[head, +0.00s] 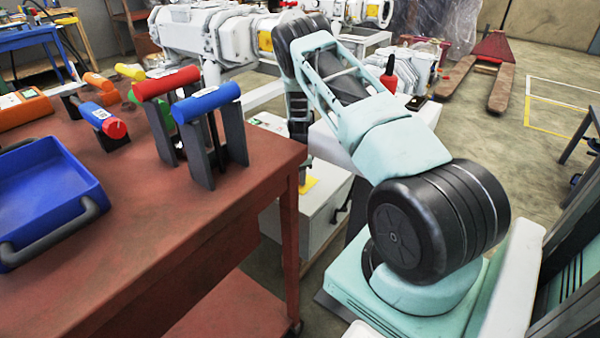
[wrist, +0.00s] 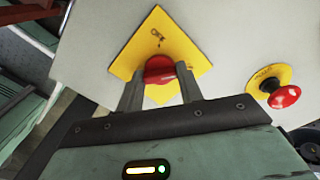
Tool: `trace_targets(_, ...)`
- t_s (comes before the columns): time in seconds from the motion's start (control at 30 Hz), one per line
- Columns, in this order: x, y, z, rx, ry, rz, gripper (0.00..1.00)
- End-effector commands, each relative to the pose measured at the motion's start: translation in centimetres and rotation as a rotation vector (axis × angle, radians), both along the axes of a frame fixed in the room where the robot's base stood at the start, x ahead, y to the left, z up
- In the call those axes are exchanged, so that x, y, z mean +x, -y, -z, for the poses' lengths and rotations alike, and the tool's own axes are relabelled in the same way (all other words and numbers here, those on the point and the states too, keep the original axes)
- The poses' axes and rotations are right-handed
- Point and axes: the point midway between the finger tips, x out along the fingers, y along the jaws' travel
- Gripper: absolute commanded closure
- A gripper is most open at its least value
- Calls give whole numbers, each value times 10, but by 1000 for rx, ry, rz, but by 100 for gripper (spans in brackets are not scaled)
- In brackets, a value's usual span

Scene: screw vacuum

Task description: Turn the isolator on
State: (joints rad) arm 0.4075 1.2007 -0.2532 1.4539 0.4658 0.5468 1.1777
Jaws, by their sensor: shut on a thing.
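The isolator is a red rotary knob (wrist: 159,69) on a yellow square plate (wrist: 180,40), fixed to a pale grey panel, in the wrist view. My gripper (wrist: 160,80) is at the knob, with its two dark fingers on either side of it and shut on it. The knob's exact setting cannot be told. In the head view my arm reaches down behind the red table, and a bit of the yellow plate (head: 308,184) shows on the white cabinet.
A red mushroom button (wrist: 284,97) on a yellow disc sits right of the isolator on the same panel. In the head view, a red table (head: 130,235) holds a blue tray (head: 45,190) and several tools. A pallet truck (head: 490,50) stands on the floor behind.

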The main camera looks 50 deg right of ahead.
Motion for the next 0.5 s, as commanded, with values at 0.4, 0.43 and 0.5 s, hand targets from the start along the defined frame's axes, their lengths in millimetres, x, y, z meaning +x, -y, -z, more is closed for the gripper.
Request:
trace_targets(0.4, 0, 0, 0, -1, 1, 185, 86)
trace_targets(0.43, 0, 0, 0, -1, 1, 191, 86)
trace_targets(0.5, 0, 0, 0, -1, 1, 201, 86)
